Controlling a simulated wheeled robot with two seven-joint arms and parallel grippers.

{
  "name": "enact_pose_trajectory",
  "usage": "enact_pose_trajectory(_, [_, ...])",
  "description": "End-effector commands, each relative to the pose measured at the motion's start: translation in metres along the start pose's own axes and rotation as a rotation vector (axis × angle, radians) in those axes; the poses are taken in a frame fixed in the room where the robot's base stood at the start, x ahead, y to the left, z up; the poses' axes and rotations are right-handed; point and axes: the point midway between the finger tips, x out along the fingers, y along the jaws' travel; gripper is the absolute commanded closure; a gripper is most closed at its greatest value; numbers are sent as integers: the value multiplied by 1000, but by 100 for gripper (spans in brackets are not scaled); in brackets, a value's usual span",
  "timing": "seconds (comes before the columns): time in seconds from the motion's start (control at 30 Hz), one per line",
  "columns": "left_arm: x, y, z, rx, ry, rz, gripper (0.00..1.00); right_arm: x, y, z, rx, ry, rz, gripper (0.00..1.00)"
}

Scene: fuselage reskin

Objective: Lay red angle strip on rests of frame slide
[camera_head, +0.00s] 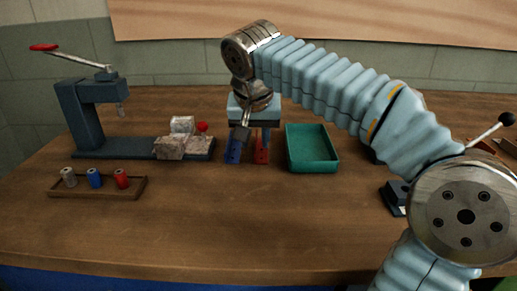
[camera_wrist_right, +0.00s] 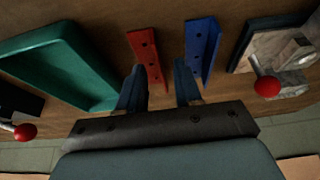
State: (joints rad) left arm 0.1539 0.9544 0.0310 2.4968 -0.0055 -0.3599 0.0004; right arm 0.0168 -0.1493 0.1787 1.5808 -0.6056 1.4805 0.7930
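The red angle strip (camera_head: 262,150) lies on the table beside a blue angle strip (camera_head: 234,150). Both strips show holes in the right wrist view, red (camera_wrist_right: 145,55) left of blue (camera_wrist_right: 203,45). My right gripper (camera_head: 245,128) points down over the strips. Its fingers are apart in the right wrist view (camera_wrist_right: 158,72), with the near part of the red strip showing between them and nothing visibly gripped. At the left, a dark base carries grey blocks (camera_head: 183,147) and a red knob (camera_head: 202,127); I cannot tell whether this is the frame slide. My left gripper is out of view.
A green tray (camera_head: 313,167) stands just right of the strips. A dark press (camera_head: 85,115) with a red-handled lever stands at the left. A wooden holder (camera_head: 110,192) with grey, blue and red pieces sits in front of it. The front middle of the table is clear.

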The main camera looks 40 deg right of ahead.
Motion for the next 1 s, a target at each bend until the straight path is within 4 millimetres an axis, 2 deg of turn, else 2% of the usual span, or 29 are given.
enact_pose_trajectory(0.1, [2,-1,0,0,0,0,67,13,1,0,1,-1,0,66])
enact_pose_trajectory(0.37, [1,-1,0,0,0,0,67,15,0,0,1,0,-1,68])
enact_pose_trajectory(0.5, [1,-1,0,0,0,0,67,15,0,0,1,0,-1,89])
enact_pose_trajectory(0.6, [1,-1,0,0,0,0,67,15,0,0,0,0,-1,100])
enact_pose_trajectory(1.0, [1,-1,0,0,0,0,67,14,0,-1,1,1,-1,100])
